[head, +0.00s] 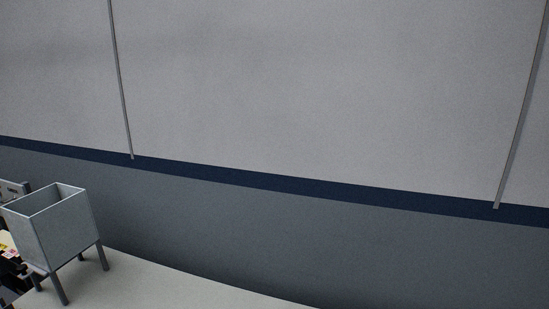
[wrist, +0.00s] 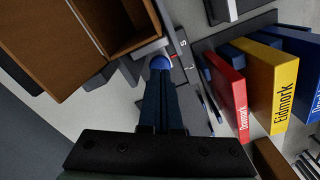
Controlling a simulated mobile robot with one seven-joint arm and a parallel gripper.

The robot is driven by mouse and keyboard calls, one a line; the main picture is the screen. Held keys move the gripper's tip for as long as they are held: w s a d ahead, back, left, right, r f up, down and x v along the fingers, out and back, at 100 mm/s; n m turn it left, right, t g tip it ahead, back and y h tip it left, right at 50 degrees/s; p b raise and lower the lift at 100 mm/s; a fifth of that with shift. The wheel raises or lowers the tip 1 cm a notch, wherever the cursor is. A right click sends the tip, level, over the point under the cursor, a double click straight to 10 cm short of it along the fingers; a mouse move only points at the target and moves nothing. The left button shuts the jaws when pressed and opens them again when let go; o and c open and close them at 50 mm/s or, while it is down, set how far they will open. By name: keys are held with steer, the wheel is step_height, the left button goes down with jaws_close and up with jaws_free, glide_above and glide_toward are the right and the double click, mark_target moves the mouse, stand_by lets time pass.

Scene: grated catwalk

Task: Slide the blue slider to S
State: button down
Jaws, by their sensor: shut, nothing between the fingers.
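The blue slider (wrist: 160,63) shows in the wrist view as a rounded blue knob on a grey strip. A letter S (wrist: 183,43) is marked on the strip up and to the right of the knob, and another letter, perhaps L, is further down. A small red mark lies just right of the knob. My gripper (wrist: 161,78) is shut and empty, with its dark fingertips right at the knob. I cannot tell whether they touch it. The fingers hide part of the strip. The head view does not clearly show the slider or my gripper.
In the wrist view, a brown open box (wrist: 60,45) is at upper left. A red book (wrist: 228,92), a yellow book (wrist: 272,85) and blue books stand at right, close to the strip. In the head view, a grey open bin on legs (head: 70,227) stands at lower left before a wall.

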steer(key=shift+f+b, duration=0.5)
steer(key=shift+f, duration=0.45)
steer(key=shift+s+d+p, duration=0.15)
steer(key=shift+d+p, duration=0.2)
steer(key=shift+p, duration=0.05)
stand_by(0.3)
steer(key=shift+r, duration=0.1)
step_height(320, 180, up, 6)
steer(key=p, duration=0.6)
stand_by(0.4)
